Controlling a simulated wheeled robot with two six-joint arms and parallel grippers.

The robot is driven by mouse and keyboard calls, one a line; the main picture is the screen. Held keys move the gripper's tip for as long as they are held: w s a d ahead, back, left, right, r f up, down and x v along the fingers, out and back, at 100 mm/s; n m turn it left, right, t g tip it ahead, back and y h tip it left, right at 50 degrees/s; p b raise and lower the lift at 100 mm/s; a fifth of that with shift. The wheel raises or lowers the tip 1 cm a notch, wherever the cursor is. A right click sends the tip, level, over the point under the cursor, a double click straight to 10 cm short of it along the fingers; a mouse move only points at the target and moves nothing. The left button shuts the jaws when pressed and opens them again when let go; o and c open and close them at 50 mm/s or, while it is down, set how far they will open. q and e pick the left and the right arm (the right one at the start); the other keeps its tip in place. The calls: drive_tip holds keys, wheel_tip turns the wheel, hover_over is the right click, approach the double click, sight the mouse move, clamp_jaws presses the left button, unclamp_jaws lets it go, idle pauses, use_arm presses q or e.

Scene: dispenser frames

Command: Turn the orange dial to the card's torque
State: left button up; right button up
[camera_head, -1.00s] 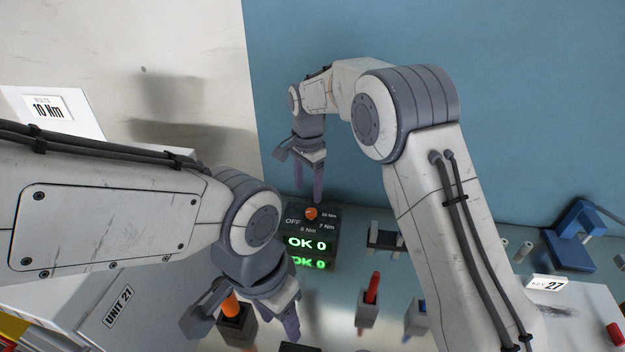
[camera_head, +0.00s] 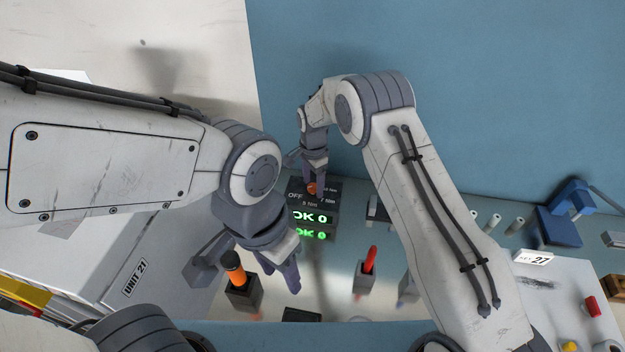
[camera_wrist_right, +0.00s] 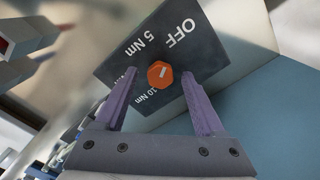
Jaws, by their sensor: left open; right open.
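The orange dial (camera_head: 312,189) is on the dark dispenser panel (camera_head: 296,207). In the right wrist view the dial (camera_wrist_right: 160,74) shows a short white mark, with OFF, 5 Nm and 10 Nm printed around it. I cannot tell for sure which label the mark points to. My right gripper (camera_head: 314,172) is open above the dial. In its wrist view its two purple fingers stand on either side of the dial, with gaps visible. My left gripper (camera_head: 280,268) is open and empty beside an orange-handled tool. The torque card is hidden behind my left arm.
Two green displays (camera_head: 310,217) read OK 0. The orange-handled tool (camera_head: 235,268) and a red-handled tool (camera_head: 369,262) stand in dark holders. A blue device (camera_head: 565,215) and a card reading 27 (camera_head: 534,257) are at the right.

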clamp_jaws()
